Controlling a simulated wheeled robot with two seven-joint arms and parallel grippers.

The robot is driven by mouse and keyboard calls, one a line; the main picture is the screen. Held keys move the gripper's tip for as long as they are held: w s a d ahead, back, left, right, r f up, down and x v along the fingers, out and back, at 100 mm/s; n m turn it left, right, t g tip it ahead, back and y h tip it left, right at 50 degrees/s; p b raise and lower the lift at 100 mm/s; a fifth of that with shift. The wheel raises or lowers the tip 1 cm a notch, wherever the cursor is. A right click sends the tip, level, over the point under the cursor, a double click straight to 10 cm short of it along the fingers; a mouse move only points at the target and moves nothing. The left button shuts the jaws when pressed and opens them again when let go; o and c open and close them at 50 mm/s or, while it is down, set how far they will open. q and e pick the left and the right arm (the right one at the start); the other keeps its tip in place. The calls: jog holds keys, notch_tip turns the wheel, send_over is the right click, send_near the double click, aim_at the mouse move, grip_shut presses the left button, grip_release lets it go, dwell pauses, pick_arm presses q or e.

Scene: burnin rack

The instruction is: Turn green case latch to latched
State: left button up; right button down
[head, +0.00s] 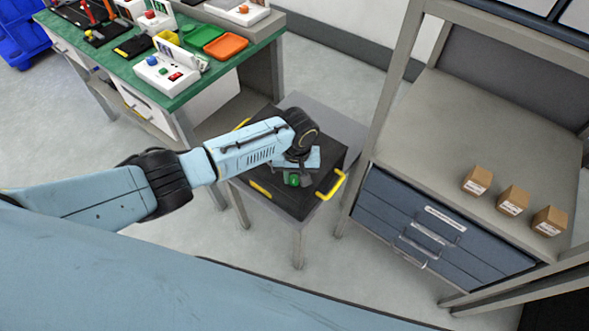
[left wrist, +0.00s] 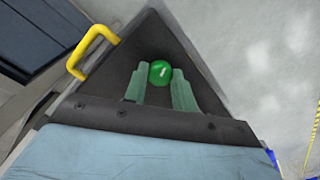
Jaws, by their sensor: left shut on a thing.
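The black case (head: 318,192) with yellow handles lies on a small grey table. A round green latch (head: 292,180) with a white mark sits on its top. The latch also shows in the left wrist view (left wrist: 159,72), at the tips of the two green fingers. My left gripper (head: 297,170) points down at the case top and is shut on the latch. In the left wrist view my left gripper (left wrist: 159,85) has one finger on each side of the latch. The wrist hides part of the case top in the head view. My right gripper is not in view.
A yellow handle (head: 331,185) stands up from the case's right side. A grey shelf unit with blue drawers (head: 420,222) and several small cardboard boxes (head: 513,200) stands to the right. A green-topped bench (head: 190,90) with devices and trays is at the upper left.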

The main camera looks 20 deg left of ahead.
pick_arm(q)
jog(key=n+p, duration=0.2)
jog(key=shift+r+n+p, duration=0.2)
jog(key=shift+n+p, duration=0.1)
jog(key=shift+p, duration=0.05)
jog(key=n+p, duration=0.1)
jog(key=n, duration=0.1)
jog(key=shift+n+p, duration=0.4)
jog(key=n+p, duration=0.1)
jog(key=n, duration=0.2)
jog(key=shift+f, duration=0.1)
jog(key=shift+a+f+n+p, duration=0.1)
jog(key=shift+n+p, duration=0.6)
jog(key=shift+n, duration=1.3)
jog(key=o, duration=1)
jog(key=shift+w, duration=0.1)
